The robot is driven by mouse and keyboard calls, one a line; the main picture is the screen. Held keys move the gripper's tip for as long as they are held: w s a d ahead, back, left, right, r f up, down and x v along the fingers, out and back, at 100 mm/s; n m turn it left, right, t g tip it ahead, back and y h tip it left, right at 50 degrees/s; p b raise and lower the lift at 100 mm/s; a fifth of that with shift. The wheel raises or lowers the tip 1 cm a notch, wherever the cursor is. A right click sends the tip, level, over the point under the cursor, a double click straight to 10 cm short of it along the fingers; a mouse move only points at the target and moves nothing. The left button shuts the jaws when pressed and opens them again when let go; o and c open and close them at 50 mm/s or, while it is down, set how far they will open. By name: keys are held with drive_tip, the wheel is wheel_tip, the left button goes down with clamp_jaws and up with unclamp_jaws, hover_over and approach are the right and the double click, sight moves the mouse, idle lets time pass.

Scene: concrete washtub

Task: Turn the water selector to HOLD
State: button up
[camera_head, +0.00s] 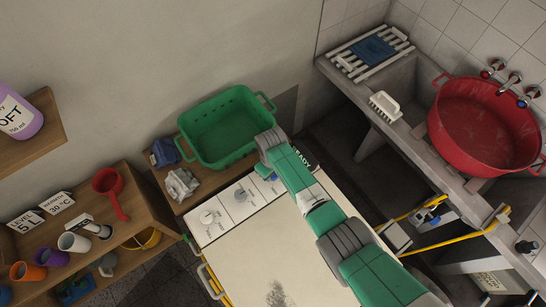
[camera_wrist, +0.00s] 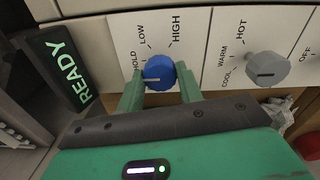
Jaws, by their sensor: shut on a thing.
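The water selector is a blue round knob (camera_wrist: 158,72) on a white panel printed HOLD, LOW and HIGH in the wrist view. The HOLD label (camera_wrist: 136,60) is at the knob's left, LOW is above left and HIGH above right. A pale pointer line on the knob points left, toward the HOLD side; I cannot tell whether it lines up exactly with the HOLD mark. My gripper (camera_wrist: 160,80) is shut on the knob, one green finger on each side. In the head view my arm reaches over the machine (camera_head: 260,250) and hides most of the knob area.
A grey knob (camera_wrist: 267,68) marked COOL, WARM and HOT is right of the selector. A lit READY sign (camera_wrist: 66,67) is at its left. A green basket (camera_head: 222,127) stands behind the machine. A red tub (camera_head: 485,125) is at the right, a wooden shelf (camera_head: 150,205) at the left.

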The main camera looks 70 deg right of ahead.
drive_tip(key=o, duration=1)
wheel_tip(320, 180, up, 8)
drive_tip(key=shift+w+f+p, duration=0.1)
drive_tip(key=shift+p, duration=0.75)
